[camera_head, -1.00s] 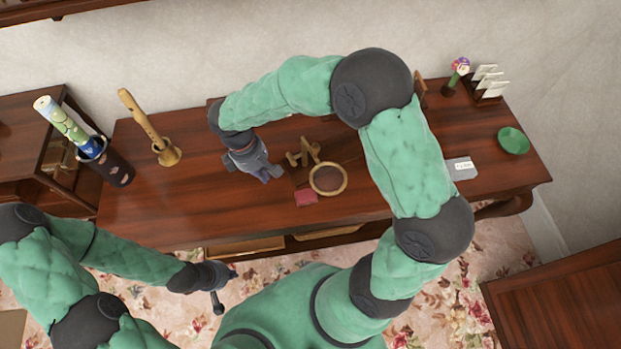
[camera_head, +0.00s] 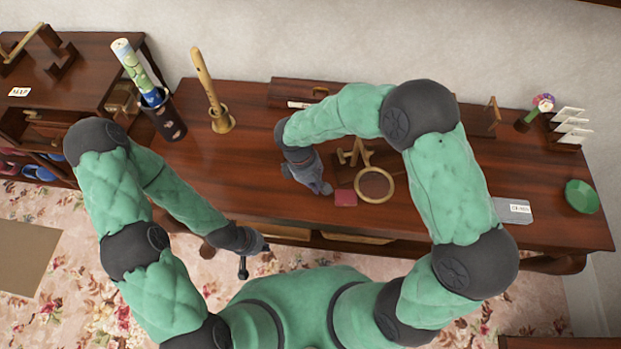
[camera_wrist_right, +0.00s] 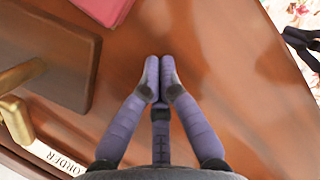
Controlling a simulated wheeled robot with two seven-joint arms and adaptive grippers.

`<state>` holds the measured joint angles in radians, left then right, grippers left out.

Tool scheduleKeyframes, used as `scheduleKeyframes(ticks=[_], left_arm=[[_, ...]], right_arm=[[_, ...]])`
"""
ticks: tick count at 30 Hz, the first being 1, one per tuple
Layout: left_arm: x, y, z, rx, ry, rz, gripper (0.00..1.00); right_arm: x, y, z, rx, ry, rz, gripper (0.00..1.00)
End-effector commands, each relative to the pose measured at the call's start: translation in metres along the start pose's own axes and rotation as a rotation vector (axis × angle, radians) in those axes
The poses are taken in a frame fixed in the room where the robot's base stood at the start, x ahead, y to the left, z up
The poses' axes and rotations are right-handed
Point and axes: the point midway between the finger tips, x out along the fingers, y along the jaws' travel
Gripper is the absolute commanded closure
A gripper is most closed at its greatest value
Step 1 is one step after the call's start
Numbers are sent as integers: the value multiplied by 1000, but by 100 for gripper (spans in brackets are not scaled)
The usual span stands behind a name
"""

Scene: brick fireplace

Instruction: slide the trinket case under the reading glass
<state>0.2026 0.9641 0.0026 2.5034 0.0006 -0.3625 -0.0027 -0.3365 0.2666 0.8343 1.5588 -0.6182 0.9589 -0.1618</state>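The trinket case, a small flat dark-red box (camera_head: 345,198), lies on the desk near its front edge. It also shows at the top of the wrist view (camera_wrist_right: 100,8). The reading glass (camera_head: 374,171), a round brass-rimmed lens on a wooden stand, is just right of the case, which lies outside the ring. The stand's dark base (camera_wrist_right: 50,58) shows in the wrist view. My right gripper (camera_head: 326,190) is low at the desk, left of the case and apart from it. Its fingertips (camera_wrist_right: 159,72) are together and empty. My left gripper (camera_head: 262,248) hangs before the desk's front edge; its fingers are unclear.
A labelled strip (camera_wrist_right: 55,158) lies behind the stand. A wooden recorder on a stand (camera_head: 219,120) and a dark holder with a rolled print (camera_head: 165,118) are at left. A grey labelled item (camera_head: 513,212) and green bowl (camera_head: 581,196) are at right. The desk's left-front is clear.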

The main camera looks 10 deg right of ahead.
Motion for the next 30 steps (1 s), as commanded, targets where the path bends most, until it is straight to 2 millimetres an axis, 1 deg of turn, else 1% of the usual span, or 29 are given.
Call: scheduleKeyframes(ticks=[1,6,12,23,26,30], left_arm=[[2,-1,0,0,0,0,100],[6,-2,0,0,1,0,100],[7,-3,-1,0,1,0,100],[7,-2,-1,0,1,0,100],[4,-2,0,0,1,0,100],[0,0,0,0,1,0,100]], right_arm=[[3,0,9,1,-4,-1,100],[7,0,26,1,-4,-2,100],[8,0,33,0,-3,-1,100],[8,0,35,0,-4,-1,100],[10,0,43,1,-4,-2,100],[15,0,62,2,-5,-2,100]])
